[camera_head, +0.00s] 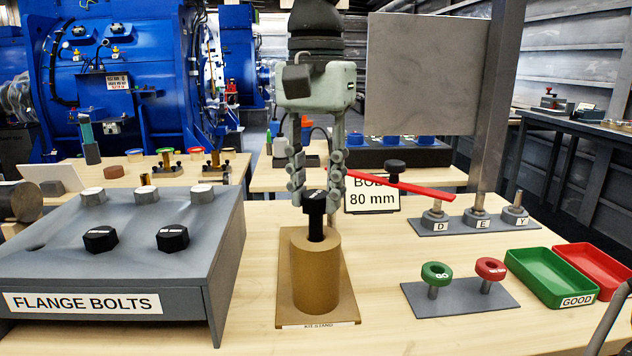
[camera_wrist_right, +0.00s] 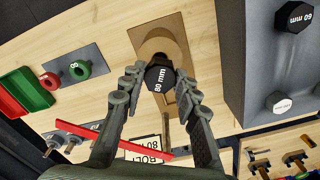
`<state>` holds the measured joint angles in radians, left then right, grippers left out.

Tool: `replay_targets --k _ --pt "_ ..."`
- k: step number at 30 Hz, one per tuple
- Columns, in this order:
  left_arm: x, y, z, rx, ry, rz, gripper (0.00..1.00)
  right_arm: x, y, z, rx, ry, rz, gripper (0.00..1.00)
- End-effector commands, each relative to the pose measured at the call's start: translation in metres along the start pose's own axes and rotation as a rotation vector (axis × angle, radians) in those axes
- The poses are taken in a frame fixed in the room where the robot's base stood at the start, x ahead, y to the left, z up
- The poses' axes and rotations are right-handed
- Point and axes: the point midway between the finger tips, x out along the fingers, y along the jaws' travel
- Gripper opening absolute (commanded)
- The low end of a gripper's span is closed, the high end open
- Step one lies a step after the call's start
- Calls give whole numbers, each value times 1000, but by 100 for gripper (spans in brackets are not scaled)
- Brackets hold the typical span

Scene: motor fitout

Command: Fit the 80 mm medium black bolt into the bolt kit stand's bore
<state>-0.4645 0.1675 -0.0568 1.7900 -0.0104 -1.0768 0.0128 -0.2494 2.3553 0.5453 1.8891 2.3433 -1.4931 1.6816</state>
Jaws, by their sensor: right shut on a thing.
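The 80 mm black bolt (camera_head: 315,203) is upright, its hexagonal head between the fingers of my right gripper (camera_head: 316,186). Its head, marked "80 mm", also shows in the right wrist view (camera_wrist_right: 159,77), between the fingertips (camera_wrist_right: 158,86). The bolt kit stand (camera_head: 316,280) is a tan cylinder on a brown base plate, directly below. The bolt's black shank reaches down to the middle of the cylinder's top; its lower end is hidden and the bore's rim is hard to make out. The stand also shows in the wrist view (camera_wrist_right: 150,45). My left gripper is not in view.
The grey FLANGE BOLTS block (camera_head: 110,255) with several bolts stands left. A red bar (camera_head: 410,188) lies behind my right gripper, by the 80 mm sign (camera_head: 372,200). A ring gauge plate (camera_head: 460,300), green tray (camera_head: 545,283) and red tray (camera_head: 600,270) are right.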

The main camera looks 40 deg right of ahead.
Motion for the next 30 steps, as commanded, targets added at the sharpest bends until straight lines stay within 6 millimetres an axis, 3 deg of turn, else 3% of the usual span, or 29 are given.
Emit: replay_targets --k 30 --pt "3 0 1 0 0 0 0 20 0 0 0 0 0 0"
